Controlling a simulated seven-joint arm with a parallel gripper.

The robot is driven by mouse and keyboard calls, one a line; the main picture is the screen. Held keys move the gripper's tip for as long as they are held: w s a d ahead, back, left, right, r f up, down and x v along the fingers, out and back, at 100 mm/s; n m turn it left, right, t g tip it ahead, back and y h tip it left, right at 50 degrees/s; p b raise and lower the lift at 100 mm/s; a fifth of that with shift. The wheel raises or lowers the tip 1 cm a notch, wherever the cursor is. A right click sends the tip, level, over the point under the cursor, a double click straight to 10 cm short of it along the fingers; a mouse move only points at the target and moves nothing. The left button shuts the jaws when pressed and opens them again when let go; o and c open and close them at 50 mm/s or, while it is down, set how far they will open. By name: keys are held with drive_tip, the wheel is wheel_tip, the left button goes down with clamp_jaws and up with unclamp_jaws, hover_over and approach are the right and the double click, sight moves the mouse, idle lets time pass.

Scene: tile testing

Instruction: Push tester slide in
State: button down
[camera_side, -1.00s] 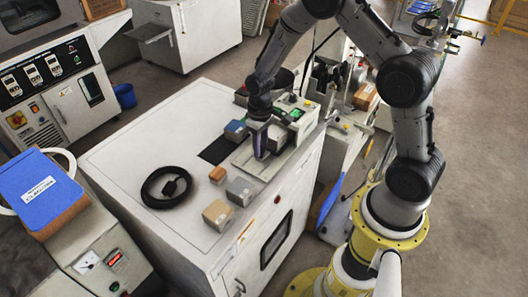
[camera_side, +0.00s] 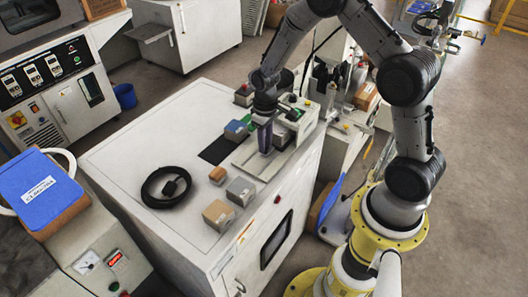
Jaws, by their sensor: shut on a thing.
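The tester (camera_side: 298,117) is a pale grey machine with a small green display, standing at the far right corner of the white cabinet top. Its slide (camera_side: 258,163) is a flat light metal piece that runs out from the tester's front toward the lower left. My gripper (camera_side: 264,145) points down over the slide, close to the tester's front. Its fingers are shut on the slide, though the exact place of contact is small and partly hidden by the fingers.
Blue-topped (camera_side: 236,130), orange-brown (camera_side: 217,175), grey (camera_side: 240,191) and tan (camera_side: 218,214) blocks stand on the white cabinet (camera_side: 125,160). A black cable coil (camera_side: 166,187) and a dark mat (camera_side: 216,150) lie to the left. The cabinet's left part is clear.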

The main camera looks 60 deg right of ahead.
sight(275, 132)
drive_tip(key=shift+d+r, duration=0.1)
drive_tip(key=shift+d, duration=2.7)
drive_tip(key=c, duration=0.7)
unclamp_jaws()
drive_tip(key=shift+o, duration=0.3)
drive_tip(key=shift+w+d+r, duration=0.1)
drive_tip(key=shift+r, duration=1.5)
drive_tip(key=shift+w+d+r, duration=0.1)
drive_tip(key=shift+r, duration=1.45)
drive_tip(key=shift+a+f, duration=0.1)
drive_tip(key=shift+a, duration=0.1)
